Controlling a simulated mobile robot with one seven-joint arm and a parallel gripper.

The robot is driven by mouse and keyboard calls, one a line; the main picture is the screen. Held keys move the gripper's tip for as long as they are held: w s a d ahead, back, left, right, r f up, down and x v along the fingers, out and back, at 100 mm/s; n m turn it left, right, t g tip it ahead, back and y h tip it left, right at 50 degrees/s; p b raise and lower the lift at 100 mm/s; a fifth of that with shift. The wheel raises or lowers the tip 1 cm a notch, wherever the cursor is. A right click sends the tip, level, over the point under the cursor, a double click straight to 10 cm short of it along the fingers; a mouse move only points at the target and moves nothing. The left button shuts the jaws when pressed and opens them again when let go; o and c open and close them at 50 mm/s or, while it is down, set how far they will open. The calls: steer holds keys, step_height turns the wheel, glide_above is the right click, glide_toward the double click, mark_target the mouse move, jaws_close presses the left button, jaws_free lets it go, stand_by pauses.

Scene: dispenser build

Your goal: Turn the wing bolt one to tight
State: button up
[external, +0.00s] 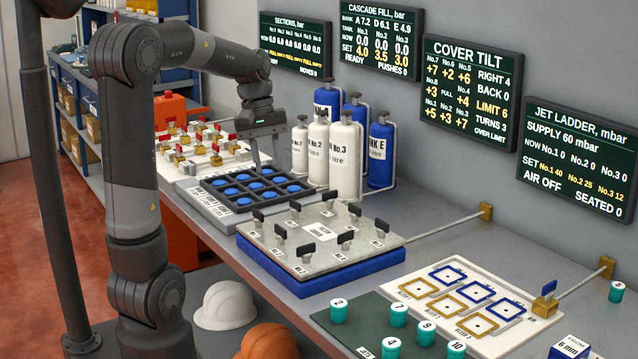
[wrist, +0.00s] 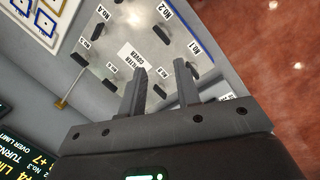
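The cover (external: 320,231), a pale metal plate with several black wing bolts, sits on a blue base on the bench. It also shows in the wrist view (wrist: 128,40), with printed number labels. The No.1 label (wrist: 195,46) is readable there at the right of the plate. Wing bolts stand near it, one at its left (wrist: 161,34); I cannot tell for sure which is bolt one. My gripper (external: 266,168) is above the tray of blue-topped pieces, behind the cover in the external view. Its two fingers are apart and empty, and they hide part of the plate in the wrist view (wrist: 160,75).
A grey tray of blue pieces (external: 210,205) lies beside the cover. White and blue cylinders (external: 345,155) stand against the wall. A white board with blue and tan frames (external: 410,290) and several teal jars (external: 338,311) are at front right. The cover tilt screen (external: 472,82) hangs above.

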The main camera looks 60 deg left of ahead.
mark_target(258, 210)
steer(key=w+a+f+n+h, duration=0.1)
steer(key=a+f+n, duration=0.15)
steer(key=a, duration=0.35)
steer(key=w+a+f+n+h, duration=0.1)
steer(key=a+f+n, duration=0.15)
steer(key=a, duration=0.45)
steer(key=shift+n+g, duration=0.4)
steer(key=x, duration=1)
steer(key=shift+s+d+f, duration=0.2)
steer(key=shift+s+d, duration=0.05)
steer(key=shift+d, duration=0.15)
steer(key=shift+c, duration=0.2)
jaws_close()
